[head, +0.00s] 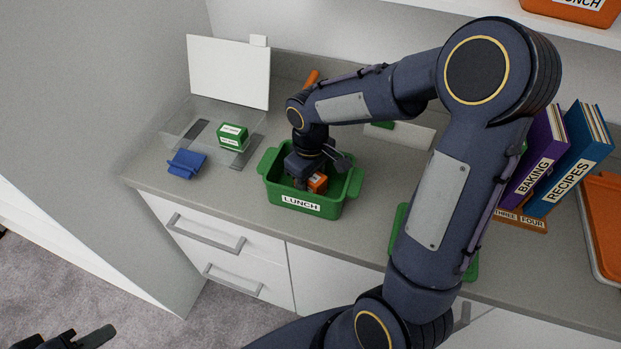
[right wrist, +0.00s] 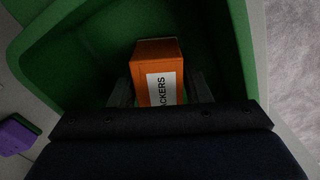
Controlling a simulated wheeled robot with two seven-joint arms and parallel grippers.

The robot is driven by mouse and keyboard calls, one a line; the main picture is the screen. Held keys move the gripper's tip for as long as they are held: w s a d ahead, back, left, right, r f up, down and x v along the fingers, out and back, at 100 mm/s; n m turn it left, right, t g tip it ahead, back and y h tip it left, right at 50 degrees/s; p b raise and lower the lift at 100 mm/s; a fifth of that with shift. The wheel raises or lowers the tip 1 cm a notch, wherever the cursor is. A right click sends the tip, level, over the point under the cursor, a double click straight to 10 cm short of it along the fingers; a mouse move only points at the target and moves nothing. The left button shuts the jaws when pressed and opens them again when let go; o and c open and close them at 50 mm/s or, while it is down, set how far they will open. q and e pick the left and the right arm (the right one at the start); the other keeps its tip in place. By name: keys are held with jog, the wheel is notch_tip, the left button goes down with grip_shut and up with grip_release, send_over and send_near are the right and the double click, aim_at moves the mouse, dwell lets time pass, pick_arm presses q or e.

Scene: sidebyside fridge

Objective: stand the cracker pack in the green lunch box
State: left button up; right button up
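The green lunch box (head: 322,207) stands on the counter with a LUNCH label on its front. The orange cracker pack (head: 317,182) is upright inside it; its CRACKERS label shows in the right wrist view (right wrist: 158,75). My right gripper (head: 322,172) reaches down into the box, its fingers on either side of the pack. In the right wrist view (right wrist: 160,92) narrow gaps seem to show between fingers and pack, so it looks open. The pack's base is hidden. My left gripper (head: 85,338) is at the bottom left, partly cut off, away from the box.
Left of the box are a small green carton (head: 233,136) in a clear bin and a blue clip-like thing (head: 187,163). Purple (head: 535,160) and blue (head: 570,160) binders and an orange tray (head: 602,220) stand to the right. A green flat piece lies under my right arm.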

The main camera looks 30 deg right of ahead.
jog(key=shift+o, duration=1.3)
jog(key=shift+r, duration=0.15)
notch_tip(320, 180, up, 12)
jog(key=s+a+f+m+t+y, duration=0.1)
jog(key=s+a+m+t+y, duration=0.1)
jog(key=s, duration=0.6)
jog(key=s+a+m+t+y, duration=0.1)
jog(key=s+a+m+t, duration=0.1)
jog(key=s, duration=0.7)
jog(key=shift+f+m+t+y, duration=0.4)
jog(key=shift+m+t, duration=0.4)
jog(key=shift+m, duration=0.1)
